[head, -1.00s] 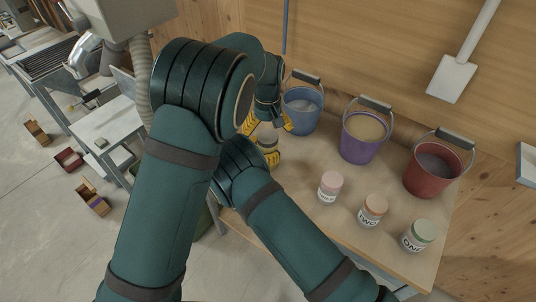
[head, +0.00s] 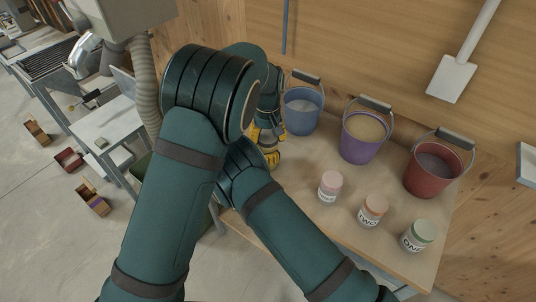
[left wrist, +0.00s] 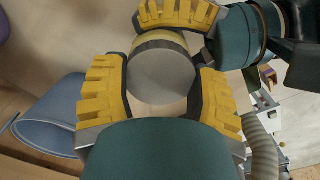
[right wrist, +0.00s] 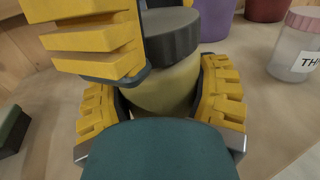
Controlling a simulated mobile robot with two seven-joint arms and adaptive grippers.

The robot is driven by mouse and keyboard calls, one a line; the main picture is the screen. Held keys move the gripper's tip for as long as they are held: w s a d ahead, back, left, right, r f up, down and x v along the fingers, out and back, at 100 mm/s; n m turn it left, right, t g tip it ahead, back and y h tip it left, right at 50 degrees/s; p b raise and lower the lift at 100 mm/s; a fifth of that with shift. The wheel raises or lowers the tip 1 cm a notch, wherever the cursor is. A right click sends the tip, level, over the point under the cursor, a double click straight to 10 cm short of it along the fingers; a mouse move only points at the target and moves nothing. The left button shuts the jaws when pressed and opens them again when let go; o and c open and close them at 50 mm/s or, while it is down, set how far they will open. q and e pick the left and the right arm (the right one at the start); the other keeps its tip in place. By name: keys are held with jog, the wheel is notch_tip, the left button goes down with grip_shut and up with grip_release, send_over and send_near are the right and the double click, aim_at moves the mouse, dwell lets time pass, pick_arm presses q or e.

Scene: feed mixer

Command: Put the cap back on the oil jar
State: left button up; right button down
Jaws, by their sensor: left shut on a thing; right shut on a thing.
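The oil jar (right wrist: 165,88) is a yellowish, see-through jar standing upright. My right gripper (right wrist: 160,100) is shut around its body. The dark grey cap (right wrist: 173,36) sits on top of the jar, with no clear gap between them in the right wrist view. In the left wrist view the cap (left wrist: 161,76) shows as a round grey disc, and my left gripper (left wrist: 162,92) is shut on it from above, a finger on each side. In the head view my arms hide most of the jar and cap.
A blue bucket (head: 300,118), a purple bucket (head: 360,148) and a red bucket (head: 428,178) stand along the wall. Three labelled jars with pink (head: 330,180), orange (head: 375,205) and green (head: 423,230) lids stand nearer the front edge. The blue bucket is close to my grippers.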

pick_arm(q)
jog(key=o, duration=1.3)
jog(key=shift+o, duration=0.2)
notch_tip(320, 180, up, 12)
pick_arm(e)
grip_release()
jog(key=shift+s+a, duration=0.1)
jog(key=v, duration=1.1)
jog(key=shift+s+a, duration=0.15)
jog(key=shift+a, duration=0.2)
